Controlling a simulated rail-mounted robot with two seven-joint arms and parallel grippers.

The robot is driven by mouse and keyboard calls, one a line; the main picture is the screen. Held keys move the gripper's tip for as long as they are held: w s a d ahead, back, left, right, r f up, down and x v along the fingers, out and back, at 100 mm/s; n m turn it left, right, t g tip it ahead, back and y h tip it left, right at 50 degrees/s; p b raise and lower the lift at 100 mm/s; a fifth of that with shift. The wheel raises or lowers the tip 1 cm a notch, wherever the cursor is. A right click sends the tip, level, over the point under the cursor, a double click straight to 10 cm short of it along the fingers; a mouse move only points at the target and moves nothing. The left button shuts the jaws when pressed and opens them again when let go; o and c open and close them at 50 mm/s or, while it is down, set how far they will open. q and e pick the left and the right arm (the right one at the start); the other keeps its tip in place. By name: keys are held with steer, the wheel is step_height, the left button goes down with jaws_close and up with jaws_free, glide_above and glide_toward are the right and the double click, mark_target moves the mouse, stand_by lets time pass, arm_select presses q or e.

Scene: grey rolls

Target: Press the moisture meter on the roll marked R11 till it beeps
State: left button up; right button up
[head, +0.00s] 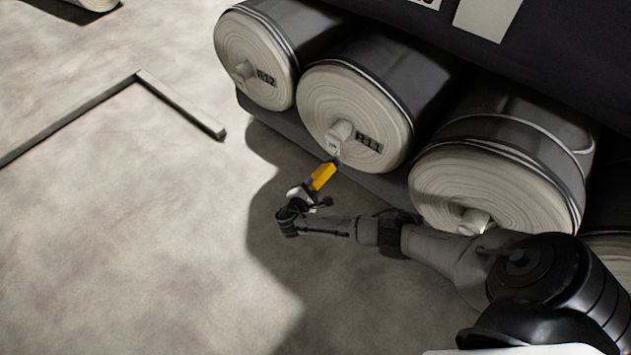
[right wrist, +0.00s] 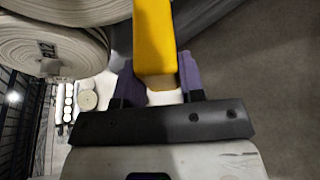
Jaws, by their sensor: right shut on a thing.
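The roll marked R11 (head: 350,92) lies in the middle of the lower row in the head view, its pale round end facing the open floor. Its black label (head: 369,142) sits right of the core plug (head: 341,131). My right gripper (head: 308,192) is shut on the yellow moisture meter (head: 322,176), just in front of and below that end. The meter points up toward the core plug; I cannot tell whether it touches. In the right wrist view the meter (right wrist: 154,40) stands between the two fingers, its far end out of frame. My left gripper is not in view.
Roll R12 (head: 250,52) lies left of R11, and another roll (head: 490,187) lies right of it. A dark roll (head: 560,45) rests above. A low grey rail (head: 181,104) runs on the floor at left. The floor (head: 150,230) in front is clear.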

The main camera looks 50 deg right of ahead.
steer(key=a, duration=0.3)
steer(key=shift+r, duration=0.1)
stand_by(0.7)
